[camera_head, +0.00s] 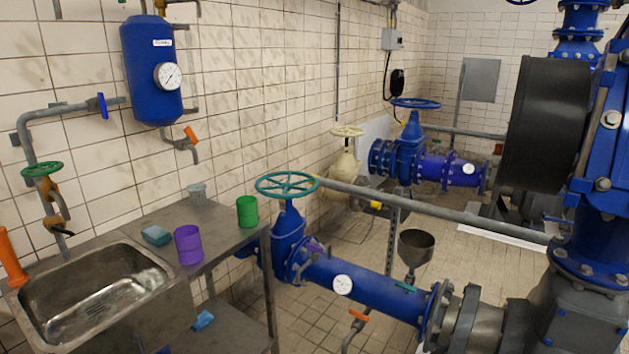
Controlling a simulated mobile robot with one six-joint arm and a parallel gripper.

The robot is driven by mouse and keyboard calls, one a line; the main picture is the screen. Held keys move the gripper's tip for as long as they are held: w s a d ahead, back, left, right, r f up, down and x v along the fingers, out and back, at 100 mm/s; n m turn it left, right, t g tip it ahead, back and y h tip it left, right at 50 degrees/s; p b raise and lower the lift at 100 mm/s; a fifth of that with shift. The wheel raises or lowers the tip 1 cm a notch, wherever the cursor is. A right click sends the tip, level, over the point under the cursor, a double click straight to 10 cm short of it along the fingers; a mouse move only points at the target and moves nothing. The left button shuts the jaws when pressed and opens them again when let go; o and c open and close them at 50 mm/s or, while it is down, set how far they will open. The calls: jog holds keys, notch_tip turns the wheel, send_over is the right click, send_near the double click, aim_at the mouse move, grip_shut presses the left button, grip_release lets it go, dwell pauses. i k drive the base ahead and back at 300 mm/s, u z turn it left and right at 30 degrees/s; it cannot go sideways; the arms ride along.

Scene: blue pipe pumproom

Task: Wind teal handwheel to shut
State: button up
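The teal handwheel (287,185) sits flat on top of a blue gate valve (288,235), just right of the steel bench. Its rim and spokes are seen from above at an angle, and nothing touches it. I cannot tell from the picture how far the valve is open. A smaller, darker green handwheel (42,169) is on the grey wall pipe at the far left. My gripper is not in view.
A grey rail (430,208) runs right from close behind the teal wheel. A green cup (247,211) and purple cup (188,244) stand on the bench (215,228) to its left. A blue pipe with a gauge (342,285) and a dark funnel (415,247) are at right.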

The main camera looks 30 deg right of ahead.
aim_at(286, 186)
jog(key=z, duration=0.55)
jog(key=i, duration=0.9)
jog(key=z, duration=0.45)
